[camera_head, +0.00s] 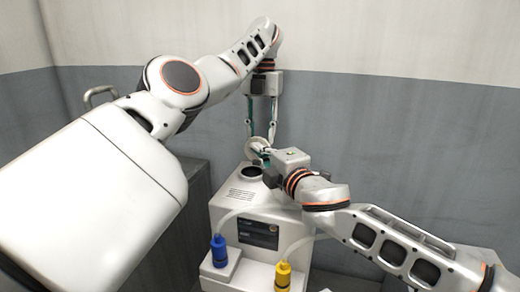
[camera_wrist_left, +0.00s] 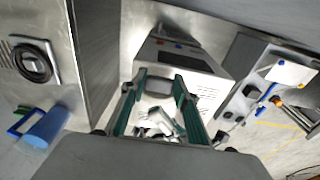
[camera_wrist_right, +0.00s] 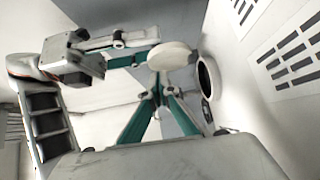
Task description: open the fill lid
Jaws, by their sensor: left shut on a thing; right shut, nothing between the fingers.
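The white machine (camera_head: 225,205) stands in the middle of the head view, with a dark round fill opening (camera_head: 250,172) in its top. The round pale fill lid (camera_head: 257,144) stands raised, clear of the opening; the right wrist view shows it as a white disc (camera_wrist_right: 172,57) beside the dark opening (camera_wrist_right: 205,82). My left gripper (camera_head: 261,137) reaches down from above, its fingers apart and shut on the lid across its width. My right gripper (camera_wrist_right: 158,88) is shut and empty, its tips just by the lid; in the head view the lid area partly hides them.
A dark grey cabinet (camera_head: 185,225) is at left. My two arms are close together above the machine. The wall behind is bare.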

